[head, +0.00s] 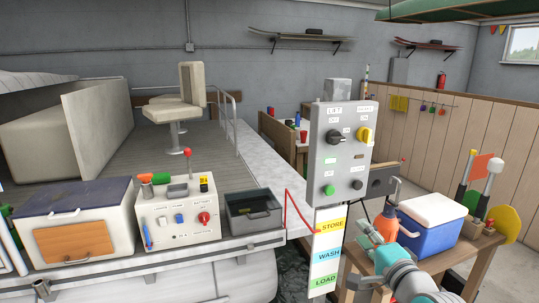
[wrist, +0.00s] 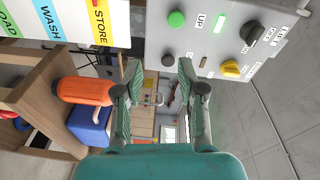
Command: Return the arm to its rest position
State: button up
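My gripper (wrist: 158,72) is open in the wrist view, with a clear gap between its two green fingers and nothing held. In the head view part of my teal arm shows at the lower right, below the lift control box; its finger state is hard to make out there. The grey control box (head: 341,150) carries a yellow knob (head: 364,134), a green button (head: 327,190) and black knobs.
An orange bottle (head: 386,223) and a blue cooler with white lid (head: 432,222) stand on a wooden table close to my arm. The STORE, WASH, LOAD sign (head: 328,248) hangs below the box. A boat deck with a console (head: 178,215) is at left.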

jog(key=s+a+f+n+g+h, duration=0.1)
jog(key=s+f+n+h, duration=0.1)
jog(key=s+f, duration=0.95)
jog(key=s+a+f+n+h, duration=0.1)
jog(key=s+f+n, duration=0.2)
jog(key=s+f, duration=0.9)
jog(key=s+a+n+g, duration=0.1)
jog(key=s+n, duration=0.8)
jog(key=s, duration=1.9)
jog(key=shift+a+f, duration=0.3)
jog(key=shift+a, duration=0.2)
